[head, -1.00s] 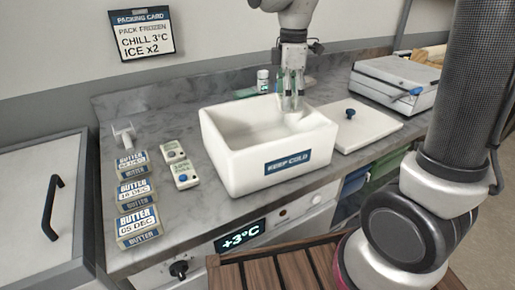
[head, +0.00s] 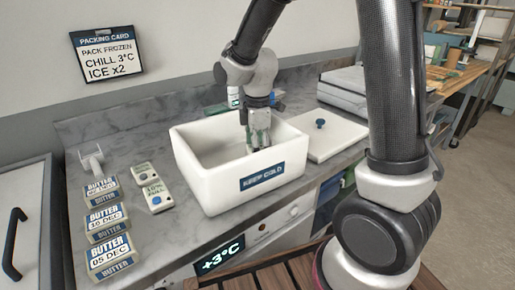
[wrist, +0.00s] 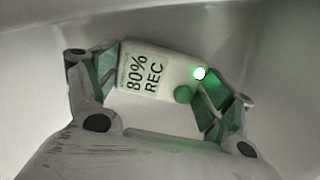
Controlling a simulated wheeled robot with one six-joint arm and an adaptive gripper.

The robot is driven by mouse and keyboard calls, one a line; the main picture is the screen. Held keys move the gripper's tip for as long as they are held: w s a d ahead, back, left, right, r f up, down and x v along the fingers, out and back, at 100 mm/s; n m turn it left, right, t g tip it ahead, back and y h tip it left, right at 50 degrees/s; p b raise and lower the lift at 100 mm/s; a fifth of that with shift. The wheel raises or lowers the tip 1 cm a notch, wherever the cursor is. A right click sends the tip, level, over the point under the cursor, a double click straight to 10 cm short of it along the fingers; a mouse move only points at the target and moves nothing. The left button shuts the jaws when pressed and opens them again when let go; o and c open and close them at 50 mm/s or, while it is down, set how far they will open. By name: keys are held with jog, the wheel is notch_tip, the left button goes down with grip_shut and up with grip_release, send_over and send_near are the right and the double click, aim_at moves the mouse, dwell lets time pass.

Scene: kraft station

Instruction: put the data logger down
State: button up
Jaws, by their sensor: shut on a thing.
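The data logger (wrist: 150,78) is a white block with a label reading 80% REC, a green button and a lit green light, seen in the wrist view. My gripper (wrist: 162,88) is shut on it, with green-padded fingers on both sides. In the head view my gripper (head: 258,142) points down inside the white KEEP COLD box (head: 205,180), near its back right. The logger is not clear in the head view. I cannot tell whether it touches the box floor.
Two similar devices, one farther (head: 143,172) and one nearer (head: 156,196), lie left of the box. Several butter packs (head: 107,219) stand farther left. The white lid (head: 325,137) with a blue knob lies right of the box.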

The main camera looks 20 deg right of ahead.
jog(key=shift+f, duration=0.1)
jog(key=o, duration=1)
jog(key=shift+c, duration=0.2)
notch_tip(320, 180, up, 12)
jog(key=s+d+r+m, duration=0.1)
jog(key=s+d+m, duration=0.1)
jog(key=s+d, duration=0.1)
jog(key=s+d+r+m+t, duration=0.1)
jog(key=s+d+r+m, duration=0.1)
jog(key=s+d+m, duration=0.1)
jog(key=s+d+r+m+t, duration=0.1)
jog(key=s+d+r+m, duration=0.1)
jog(key=s, duration=0.1)
jog(key=shift+d+r+m, duration=0.1)
jog(key=shift+d+m, duration=0.2)
jog(key=shift+d, duration=0.1)
jog(key=s+d+m+t, duration=0.2)
jog(key=s+d+m, duration=0.3)
jog(key=s+m, duration=0.3)
jog(key=shift+s+d+m, duration=0.2)
jog(key=shift+s+m, duration=0.1)
jog(key=shift+s, duration=0.8)
